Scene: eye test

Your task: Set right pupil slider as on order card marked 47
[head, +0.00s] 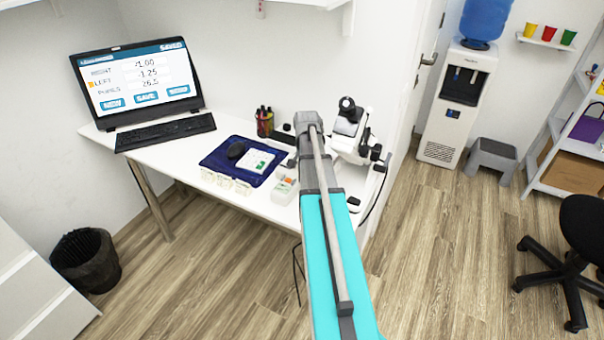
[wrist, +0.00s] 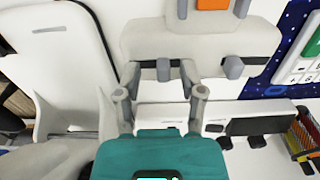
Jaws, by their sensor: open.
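In the wrist view, a white device has a dark slot with two grey slider knobs, a left one (wrist: 163,71) and a right one (wrist: 233,67). I cannot tell from the picture which is the right pupil slider. My gripper (wrist: 160,70) is open, with its grey fingertips on either side of the left knob; contact is unclear. An orange patch (wrist: 213,3) sits on the device at the top edge. In the head view my arm hides the gripper. Small pale cards (head: 225,181) lie at the desk's front edge; no 47 is readable.
A white instrument with black parts (head: 350,135) stands right of my arm. The monitor reads pupils 26.5.

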